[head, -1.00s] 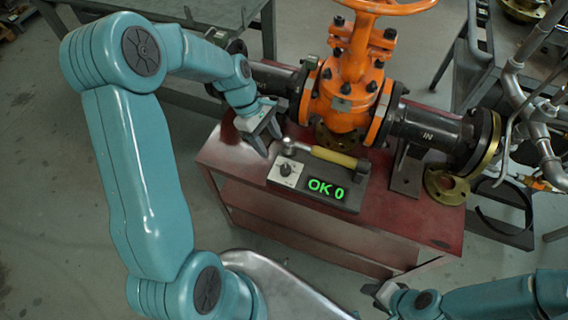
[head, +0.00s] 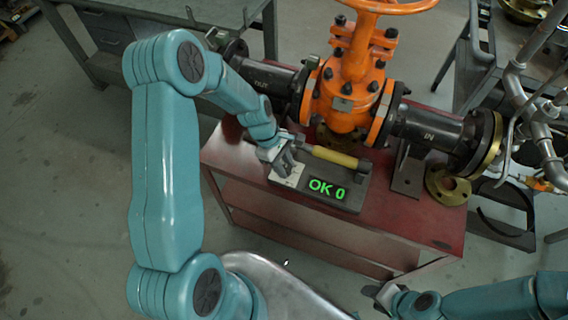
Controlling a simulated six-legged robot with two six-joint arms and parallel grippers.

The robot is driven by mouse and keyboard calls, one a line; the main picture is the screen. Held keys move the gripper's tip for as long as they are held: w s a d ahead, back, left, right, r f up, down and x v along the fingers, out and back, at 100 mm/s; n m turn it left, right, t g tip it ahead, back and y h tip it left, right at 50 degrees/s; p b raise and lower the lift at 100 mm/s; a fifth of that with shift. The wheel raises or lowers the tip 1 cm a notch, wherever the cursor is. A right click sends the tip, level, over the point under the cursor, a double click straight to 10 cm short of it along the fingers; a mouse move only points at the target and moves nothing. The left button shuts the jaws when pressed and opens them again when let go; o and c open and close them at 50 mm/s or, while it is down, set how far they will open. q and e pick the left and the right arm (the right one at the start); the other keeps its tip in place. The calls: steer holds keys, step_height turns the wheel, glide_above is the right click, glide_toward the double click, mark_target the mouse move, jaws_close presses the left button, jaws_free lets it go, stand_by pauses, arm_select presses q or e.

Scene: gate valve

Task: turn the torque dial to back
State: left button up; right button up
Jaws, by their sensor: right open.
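The torque dial sits on a pale square plate (head: 290,179) at the left end of a dark grey tester on the red bench. The dial itself is now mostly hidden by my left gripper (head: 284,168), whose fingers are down at the plate. I cannot tell whether they are closed on the dial. A torque wrench with a yellow handle (head: 335,157) lies along the tester's back edge. My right gripper (head: 373,298) is open and empty at the bottom, away from the bench.
An orange gate valve (head: 345,95) with black flanged pipes stands behind the tester. A brass flange (head: 446,186) lies at the right of the red bench top (head: 425,225). The bench front is clear.

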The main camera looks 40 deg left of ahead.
arm_select(q)
steer(key=c, duration=0.4)
steer(key=m, duration=0.2)
steer(key=m+g+b, duration=0.1)
steer(key=shift+w+m+g, duration=0.2)
steer(key=shift+m+g, duration=0.1)
steer(key=shift+m, duration=0.1)
steer(key=m, duration=0.2)
steer(key=m+g+y+b, duration=0.1)
steer(key=m, duration=0.1)
steer(key=shift+w+m+g, duration=0.15)
steer(key=shift+m+g, duration=0.15)
steer(key=m+g+y+b, duration=0.1)
steer(key=m, duration=0.3)
steer(key=shift+w+d, duration=0.1)
steer(key=shift+d, duration=0.05)
steer(key=shift+d+m+g+y+b, duration=0.1)
steer(key=shift+m+g+y+b, duration=0.3)
steer(key=shift+m, duration=1)
steer(key=shift+m+y+b, duration=0.1)
steer(key=shift+m+y, duration=0.5)
steer(key=shift+m, duration=0.8)
